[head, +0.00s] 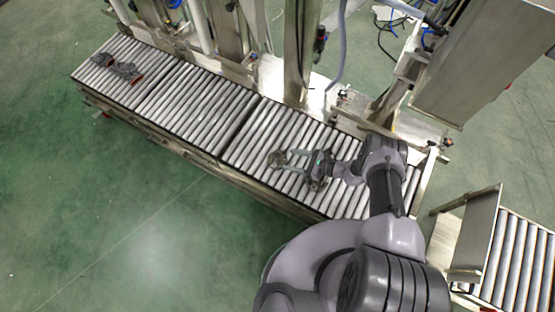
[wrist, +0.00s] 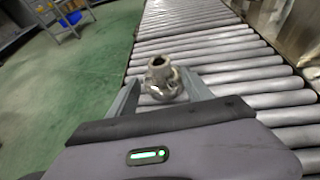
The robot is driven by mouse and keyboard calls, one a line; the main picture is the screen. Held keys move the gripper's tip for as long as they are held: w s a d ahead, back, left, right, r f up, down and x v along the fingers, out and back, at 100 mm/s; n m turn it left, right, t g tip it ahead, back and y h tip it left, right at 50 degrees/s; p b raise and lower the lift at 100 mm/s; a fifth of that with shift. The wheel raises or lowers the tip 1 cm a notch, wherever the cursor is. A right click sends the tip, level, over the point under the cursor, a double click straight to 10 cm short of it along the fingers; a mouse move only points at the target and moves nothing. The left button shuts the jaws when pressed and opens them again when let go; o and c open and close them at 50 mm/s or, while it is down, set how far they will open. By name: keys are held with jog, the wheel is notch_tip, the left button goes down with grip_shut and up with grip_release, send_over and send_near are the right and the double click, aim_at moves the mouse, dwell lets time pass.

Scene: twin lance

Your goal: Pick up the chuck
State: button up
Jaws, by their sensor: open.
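The chuck (wrist: 162,79) is a grey metal piece with a round hollow neck on a wider lobed base. In the wrist view it stands upright on the conveyor rollers, between or just beyond my fingertips. In the head view the chuck (head: 276,160) is a small dark shape at the tips of my gripper (head: 286,161). My gripper (wrist: 162,92) is open, with one finger on each side of the chuck in the wrist view. I cannot tell whether either finger touches it.
The roller conveyor (head: 197,98) runs from upper left to lower right. Dark parts (head: 126,71) lie at its far left end. Metal posts (head: 300,50) and machinery stand along its back edge. The green floor (head: 130,220) in front is clear.

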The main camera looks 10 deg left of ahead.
aim_at(282, 158)
jog(key=b+x, duration=0.2)
jog(key=x, duration=0.3)
jog(key=shift+f, duration=0.2)
jog(key=shift+w+a, duration=0.1)
jog(key=shift+a, duration=0.35)
grip_shut()
